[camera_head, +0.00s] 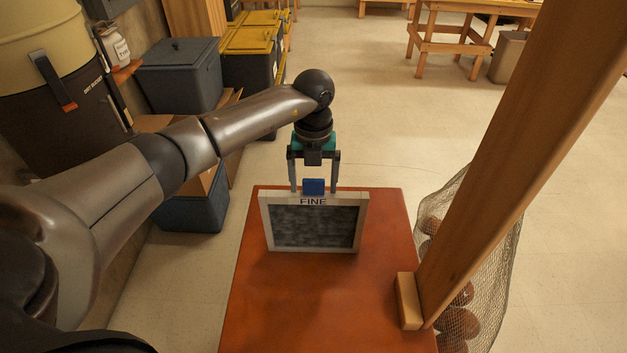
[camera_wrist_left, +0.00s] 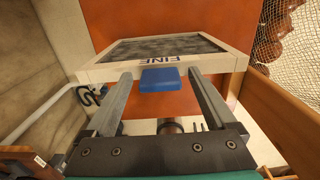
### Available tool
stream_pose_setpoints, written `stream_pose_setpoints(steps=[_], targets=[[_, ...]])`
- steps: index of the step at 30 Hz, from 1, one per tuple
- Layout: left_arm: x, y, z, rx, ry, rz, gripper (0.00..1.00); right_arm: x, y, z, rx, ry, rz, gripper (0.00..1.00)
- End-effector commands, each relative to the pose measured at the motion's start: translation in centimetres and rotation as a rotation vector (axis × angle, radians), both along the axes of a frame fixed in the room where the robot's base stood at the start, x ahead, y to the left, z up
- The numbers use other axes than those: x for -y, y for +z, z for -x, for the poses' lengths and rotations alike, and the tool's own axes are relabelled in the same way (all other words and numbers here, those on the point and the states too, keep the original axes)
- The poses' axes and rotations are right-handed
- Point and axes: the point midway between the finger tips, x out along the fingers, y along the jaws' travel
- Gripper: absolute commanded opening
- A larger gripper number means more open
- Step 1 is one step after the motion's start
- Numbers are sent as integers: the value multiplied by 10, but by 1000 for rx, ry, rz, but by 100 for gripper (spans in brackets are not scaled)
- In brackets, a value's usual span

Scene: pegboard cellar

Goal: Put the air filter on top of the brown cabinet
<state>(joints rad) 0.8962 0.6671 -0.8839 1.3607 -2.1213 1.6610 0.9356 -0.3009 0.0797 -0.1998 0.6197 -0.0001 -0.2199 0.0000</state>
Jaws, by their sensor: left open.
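The air filter (camera_head: 313,226) has a pale frame, a dark mesh, the word FINE and a blue tab (camera_head: 313,187). It appears upright over the red-brown top of the cabinet (camera_head: 320,310), and its lower edge looks to be at that surface; exact contact is unclear. My left gripper (camera_head: 314,188) points down from above, open, with one finger on each side of the tab. The left wrist view shows the tab (camera_wrist_left: 161,79) between the fingers with gaps on both sides, and the filter (camera_wrist_left: 160,48) beyond it. My right gripper is not in view.
A wooden post (camera_head: 510,190) slants up at the cabinet's right side, beside a net bag of balls (camera_head: 458,295). Lidded bins (camera_head: 180,75) and a large drum (camera_head: 55,85) stand at the left. The cabinet's near top is bare, and the floor beyond is clear.

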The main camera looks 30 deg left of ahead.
Motion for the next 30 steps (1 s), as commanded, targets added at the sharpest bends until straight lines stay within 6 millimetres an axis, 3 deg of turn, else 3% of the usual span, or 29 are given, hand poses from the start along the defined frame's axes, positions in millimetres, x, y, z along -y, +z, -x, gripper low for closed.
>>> stream_pose_setpoints(steps=[8, 21, 30], targets=[[0, 7, -1, 2, 0, 0, 90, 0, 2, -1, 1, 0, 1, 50], [0, 93, -1, 4, -1, -1, 90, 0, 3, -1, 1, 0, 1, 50], [0, 123, 0, 1, 1, 0, 90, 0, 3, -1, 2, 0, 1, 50]])
